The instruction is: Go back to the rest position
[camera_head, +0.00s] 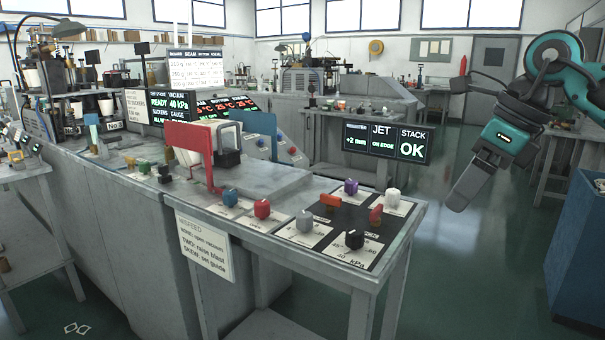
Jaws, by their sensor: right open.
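My right gripper (462,196) hangs in the air at the upper right of the head view, beyond the right end of the control table. Its fingers point down and to the left, clear of everything, and it looks empty. It is open, though from this side the fingers overlap and the gap between them is hidden. The teal and dark right arm comes in from the right edge. My left gripper is not in view.
The control table (305,183) carries several coloured knobs, including a blue one (230,197) and a black one (354,239). A red bracket (190,147) stands behind them. A JET/STACK display (385,140) is left of my gripper. A blue bin (575,250) stands lower right. Floor between is clear.

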